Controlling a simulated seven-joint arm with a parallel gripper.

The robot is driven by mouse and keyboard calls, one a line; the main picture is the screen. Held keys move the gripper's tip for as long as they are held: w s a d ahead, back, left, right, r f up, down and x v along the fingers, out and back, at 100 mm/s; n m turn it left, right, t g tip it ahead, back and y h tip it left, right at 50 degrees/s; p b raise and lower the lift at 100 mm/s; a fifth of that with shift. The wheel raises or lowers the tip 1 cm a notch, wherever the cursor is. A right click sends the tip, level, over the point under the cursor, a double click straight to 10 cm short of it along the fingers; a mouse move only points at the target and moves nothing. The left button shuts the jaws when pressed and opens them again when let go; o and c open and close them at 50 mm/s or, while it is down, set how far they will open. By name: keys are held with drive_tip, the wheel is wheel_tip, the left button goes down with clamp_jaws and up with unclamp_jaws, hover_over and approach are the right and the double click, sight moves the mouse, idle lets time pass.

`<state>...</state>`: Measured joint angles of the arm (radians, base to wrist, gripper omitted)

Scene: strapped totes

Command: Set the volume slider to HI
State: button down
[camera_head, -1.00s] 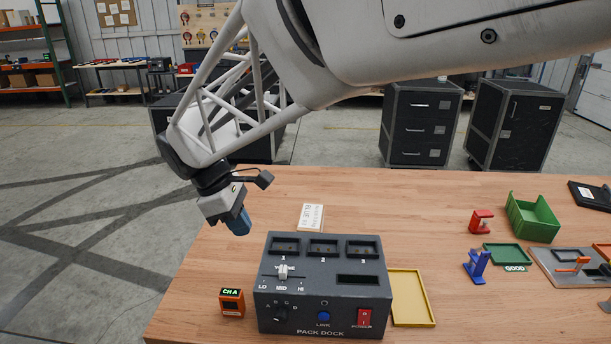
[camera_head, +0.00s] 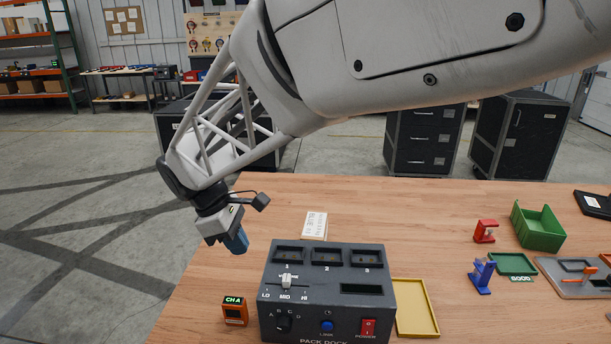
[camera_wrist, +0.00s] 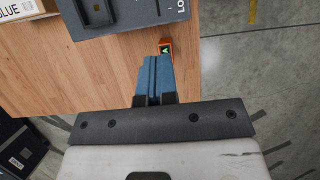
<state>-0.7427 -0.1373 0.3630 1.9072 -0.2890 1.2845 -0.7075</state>
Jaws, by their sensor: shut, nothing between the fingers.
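The volume slider (camera_head: 287,281) is a pale knob on the sloped top of the dark grey PACK DOCK box (camera_head: 300,325). Its track runs from LO at the left through MID to HI at the right, and the knob stands at MID. My gripper (camera_head: 239,243) has blue fingers, is shut and empty, and hangs above the table, behind and left of the box. In the wrist view the shut fingertips (camera_wrist: 155,62) point toward the orange CH A unit, with part of the box at the top. The slider knob is not visible in that view.
The orange CH A display (camera_head: 235,310) stands left of the box. A yellow tray (camera_head: 417,308) lies at its right and a labelled white block (camera_head: 314,225) behind it. Red and blue stands and a green bin (camera_head: 537,228) are farther right.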

sight(287, 281)
drive_tip(key=x, duration=0.6)
drive_tip(key=shift+d+f, duration=0.1)
drive_tip(key=shift+f, duration=0.15)
drive_tip(key=shift+d+f, duration=0.2)
drive_tip(key=shift+d, duration=1.95)
drive_tip(key=shift+d, duration=2.4)
